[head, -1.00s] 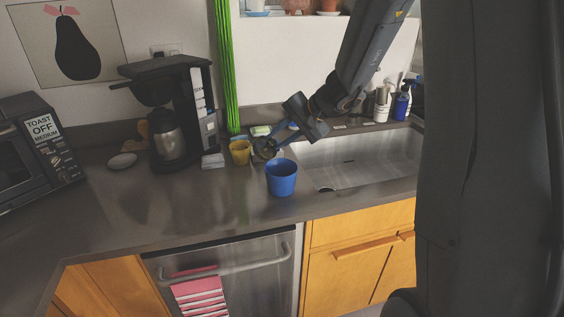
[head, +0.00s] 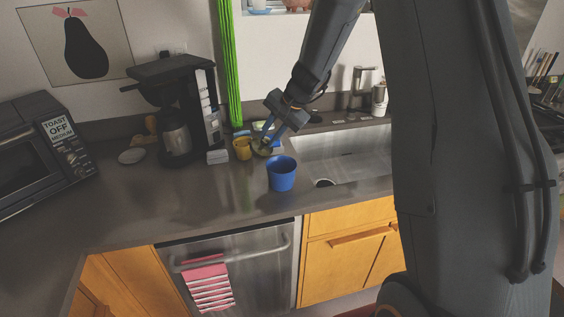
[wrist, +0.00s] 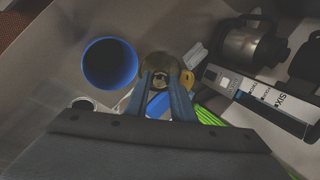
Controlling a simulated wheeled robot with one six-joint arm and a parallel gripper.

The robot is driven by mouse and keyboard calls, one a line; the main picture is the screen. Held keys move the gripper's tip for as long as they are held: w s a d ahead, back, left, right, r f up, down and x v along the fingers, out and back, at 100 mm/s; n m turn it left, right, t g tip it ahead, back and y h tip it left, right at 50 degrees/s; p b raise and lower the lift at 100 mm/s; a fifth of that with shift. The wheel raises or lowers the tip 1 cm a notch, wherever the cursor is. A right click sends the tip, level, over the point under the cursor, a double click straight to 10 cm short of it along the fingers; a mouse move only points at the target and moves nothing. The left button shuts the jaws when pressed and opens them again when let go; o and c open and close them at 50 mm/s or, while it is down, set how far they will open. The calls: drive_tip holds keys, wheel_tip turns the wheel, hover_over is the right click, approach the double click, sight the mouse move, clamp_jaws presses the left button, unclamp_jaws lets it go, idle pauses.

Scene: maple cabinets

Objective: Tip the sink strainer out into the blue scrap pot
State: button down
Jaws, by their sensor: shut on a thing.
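My gripper (head: 268,138) is shut on the sink strainer (head: 262,150), a small round metal cup. It holds the strainer behind and slightly left of the blue scrap pot (head: 282,178), near the yellow cup. In the wrist view the strainer (wrist: 158,65) shows between my fingertips (wrist: 168,82), to the right of the blue pot (wrist: 110,63) and apart from its opening. The pot stands upright on the counter, left of the sink. Its lower inside is dark, and I cannot tell what the strainer contains.
The yellow cup (head: 242,149) stands close behind the strainer. A coffee maker (head: 178,115) and a toaster oven (head: 40,145) stand to the left. The front counter is clear.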

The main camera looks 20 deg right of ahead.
sight(255, 143)
drive_tip(key=shift+w+a+f+g+h, duration=0.2)
drive_tip(key=shift+w+a+g+h, duration=0.5)
drive_tip(key=shift+w+a, duration=0.4)
drive_tip(key=shift+w+a+f+g+h, duration=0.2)
drive_tip(key=shift+w+a+g+h, duration=0.5)
drive_tip(key=shift+w+a, duration=0.35)
drive_tip(key=shift+w+a+f+g+h+b, duration=0.15)
drive_tip(key=shift+w+a+g+h+b, duration=0.15)
drive_tip(key=shift+w+a+g+h, duration=0.15)
drive_tip(key=shift+w+a+f+g+h+b, duration=0.15)
drive_tip(key=shift+w+a+g+h+b, duration=0.15)
drive_tip(key=shift+w+a, duration=0.25)
drive_tip(key=shift+d, duration=0.1)
